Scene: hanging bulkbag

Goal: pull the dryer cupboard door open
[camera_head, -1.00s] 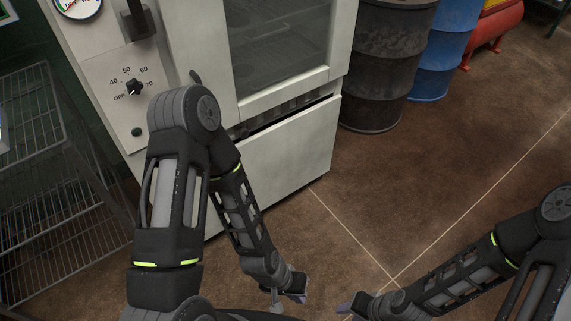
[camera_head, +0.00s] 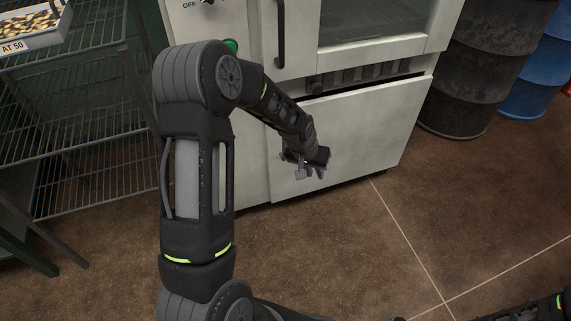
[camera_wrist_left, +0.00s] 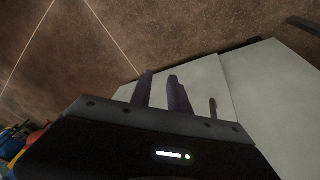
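The dryer cupboard is a pale cabinet with a windowed upper door (camera_head: 385,48) and a plain lower panel (camera_head: 365,120). A dark upright handle (camera_head: 281,38) is at the door's left side. My left gripper (camera_head: 311,173) is low in front of the lower panel, well below the handle and apart from it. In the left wrist view its two purple fingers (camera_wrist_left: 162,95) stand apart with nothing between them, and the pale cabinet (camera_wrist_left: 200,85) lies beyond them. Part of my right arm shows at the bottom right of the head view; its gripper is out of the picture.
A wire rack (camera_head: 85,120) stands left of the cupboard. A dark drum (camera_head: 485,75) and a blue drum (camera_head: 535,85) stand at its right. A vented strip (camera_head: 365,78) runs between door and panel. The brown floor (camera_head: 400,235) in front is clear.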

